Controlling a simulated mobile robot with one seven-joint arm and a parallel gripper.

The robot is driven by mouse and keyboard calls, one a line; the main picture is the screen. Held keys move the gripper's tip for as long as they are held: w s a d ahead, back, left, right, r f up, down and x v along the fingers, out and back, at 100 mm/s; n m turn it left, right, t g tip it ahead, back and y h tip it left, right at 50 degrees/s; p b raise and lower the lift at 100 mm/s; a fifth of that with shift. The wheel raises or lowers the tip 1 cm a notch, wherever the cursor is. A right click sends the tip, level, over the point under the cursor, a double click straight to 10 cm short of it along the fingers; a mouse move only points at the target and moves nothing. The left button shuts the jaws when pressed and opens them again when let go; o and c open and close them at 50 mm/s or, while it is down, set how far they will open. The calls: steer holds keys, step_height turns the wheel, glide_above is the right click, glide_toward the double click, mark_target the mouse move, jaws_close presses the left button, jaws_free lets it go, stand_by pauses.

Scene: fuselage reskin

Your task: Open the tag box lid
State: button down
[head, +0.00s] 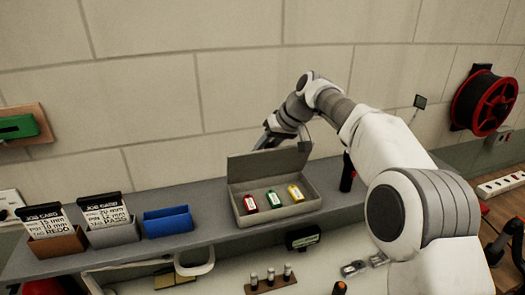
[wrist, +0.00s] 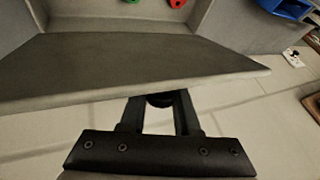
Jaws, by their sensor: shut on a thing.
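The grey tag box (head: 240,213) stands on the shelf with its lid (head: 262,168) raised, roughly upright along the back edge. Inside lie a red tag (head: 249,202), a green tag (head: 272,199) and a yellow tag (head: 294,192). My gripper (head: 272,140) is behind the top of the lid, its tips partly hidden. In the wrist view my gripper (wrist: 160,104) reaches to the edge of the lid (wrist: 120,65) and is shut on it. A dark round part shows between the fingers; its contact is hidden.
Two job card holders (head: 55,245) (head: 112,232) and a blue bin (head: 168,220) stand left of the box on the shelf (head: 205,230). A dark upright tool (head: 347,173) stands close to its right. The block wall (head: 150,100) is behind.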

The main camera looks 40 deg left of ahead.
steer(key=shift+f, duration=0.15)
stand_by(0.4)
steer(key=c, duration=0.6)
jaws_free()
steer(key=shift+w+a, duration=0.1)
steer(key=shift+w, duration=0.05)
steer(key=v, duration=1.7)
steer(key=shift+r, duration=0.2)
